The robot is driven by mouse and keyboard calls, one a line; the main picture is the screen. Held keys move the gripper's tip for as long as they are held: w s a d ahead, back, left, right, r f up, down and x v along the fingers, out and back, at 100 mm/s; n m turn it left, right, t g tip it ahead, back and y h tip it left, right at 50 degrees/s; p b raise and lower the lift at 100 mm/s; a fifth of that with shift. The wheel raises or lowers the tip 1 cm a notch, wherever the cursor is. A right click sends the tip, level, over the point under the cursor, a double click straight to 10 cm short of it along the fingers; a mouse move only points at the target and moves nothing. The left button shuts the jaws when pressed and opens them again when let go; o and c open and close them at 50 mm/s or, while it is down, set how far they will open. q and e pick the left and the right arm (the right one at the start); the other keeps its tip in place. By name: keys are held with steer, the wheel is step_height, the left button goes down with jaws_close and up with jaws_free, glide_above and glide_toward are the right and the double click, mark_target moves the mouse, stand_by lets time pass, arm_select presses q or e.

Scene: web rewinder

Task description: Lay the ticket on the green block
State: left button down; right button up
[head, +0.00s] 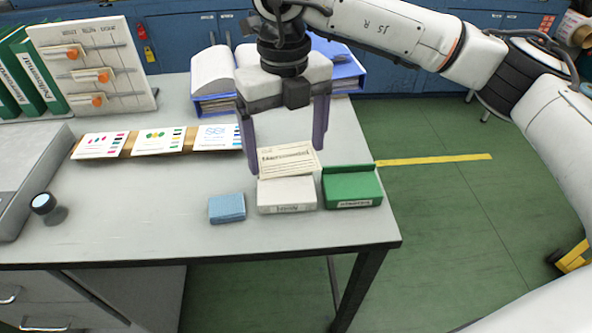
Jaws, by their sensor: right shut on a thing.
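The ticket (289,159) is a cream card with dark print. My right gripper (287,160) comes down from above and is shut on it, with one purple finger at each side edge. The ticket is tilted, right edge higher, just above or behind the white block (287,197); I cannot tell whether they touch. The green block (351,188), with a raised back edge and a label on its front, stands just right of the white block. Nothing lies on the green block. My left gripper is not in view.
A small blue block (227,208) sits left of the white block. Printed cards (157,141) lie in a row behind. A dark-capped round object (44,203) is at left. The table's right edge (392,225) is close to the green block.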

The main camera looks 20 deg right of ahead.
steer(key=s+d+m+b, duration=0.15)
steer(key=d+b, duration=0.25)
steer(key=d, duration=0.4)
steer(key=b, duration=0.3)
glide_above(354, 190)
step_height(354, 190, down, 4)
steer(key=shift+f, duration=0.15)
steer(key=shift+w+f, duration=0.1)
steer(key=shift+f, duration=2.3)
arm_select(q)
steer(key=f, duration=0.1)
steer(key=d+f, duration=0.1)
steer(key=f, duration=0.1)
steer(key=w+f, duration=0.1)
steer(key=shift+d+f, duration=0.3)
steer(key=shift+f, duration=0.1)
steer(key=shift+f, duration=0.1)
arm_select(e)
steer(key=shift+f, duration=0.1)
steer(key=shift+f, duration=0.15)
steer(key=o, duration=1.5)
steer(key=shift+o, duration=0.2)
